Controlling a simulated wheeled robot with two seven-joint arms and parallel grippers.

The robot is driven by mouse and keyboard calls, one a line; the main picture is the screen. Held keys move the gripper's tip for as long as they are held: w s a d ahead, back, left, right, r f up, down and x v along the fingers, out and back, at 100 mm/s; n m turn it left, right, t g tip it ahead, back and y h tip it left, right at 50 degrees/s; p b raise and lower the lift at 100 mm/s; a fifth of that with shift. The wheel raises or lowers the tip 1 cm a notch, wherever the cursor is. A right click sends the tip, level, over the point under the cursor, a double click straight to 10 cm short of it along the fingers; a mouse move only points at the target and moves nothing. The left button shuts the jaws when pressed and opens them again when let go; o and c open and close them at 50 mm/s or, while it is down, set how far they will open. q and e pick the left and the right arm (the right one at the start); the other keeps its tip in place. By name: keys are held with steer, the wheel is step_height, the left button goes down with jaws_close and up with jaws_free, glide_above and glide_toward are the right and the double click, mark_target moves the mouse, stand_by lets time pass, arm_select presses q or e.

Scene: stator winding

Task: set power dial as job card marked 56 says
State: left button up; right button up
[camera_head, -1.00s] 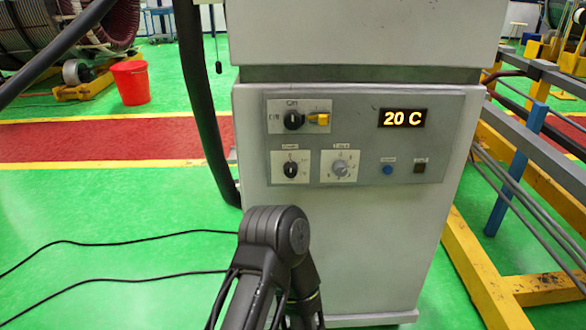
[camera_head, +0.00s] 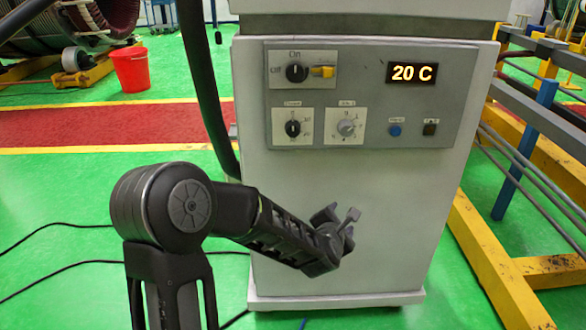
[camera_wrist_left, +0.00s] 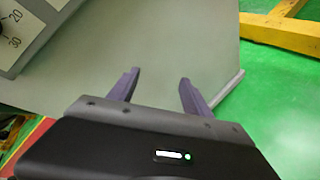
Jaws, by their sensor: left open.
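The control panel (camera_head: 368,95) is on the front of a pale cabinet. It has a black On/Off switch (camera_head: 297,73), a black-knobbed dial (camera_head: 292,128) at lower left and a grey-knobbed dial (camera_head: 346,128) beside it. Their small labels are too blurred to tell which is the power dial. A dial plate marked 20 and 30 (camera_wrist_left: 14,30) shows at the left wrist view's upper-left corner, its black knob cut off. No job card shows. My left gripper (camera_head: 347,221) is below the panel, in front of the cabinet; it is open and empty in the left wrist view (camera_wrist_left: 158,88).
An amber display (camera_head: 412,73) reads 20 C. A yellow piece (camera_head: 323,71), a blue button (camera_head: 394,130) and a dark button (camera_head: 430,128) are also on the panel. A thick black hose (camera_head: 205,90) hangs left. A yellow frame (camera_head: 490,262) stands right.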

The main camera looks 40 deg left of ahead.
arm_select(q)
steer(key=a+r+n+t+y+b, duration=0.2)
steer(key=a+r+n+y+b, duration=0.15)
steer(key=a+r+n, duration=0.65)
steer(key=n+y, duration=0.4)
steer(key=n, duration=0.2)
glide_toward(293, 131)
steer(key=x, duration=0.2)
steer(key=shift+s+r+h, duration=0.2)
steer(key=shift+s+h, duration=0.05)
arm_select(e)
step_height(293, 131, down, 5)
steer(key=shift+f, duration=0.1)
arm_select(q)
steer(key=shift+p+x, duration=0.65)
steer(key=shift+x, duration=3.3)
steer(key=shift+f, duration=0.1)
arm_select(e)
steer(key=shift+r, duration=0.7)
arm_select(q)
jaws_close()
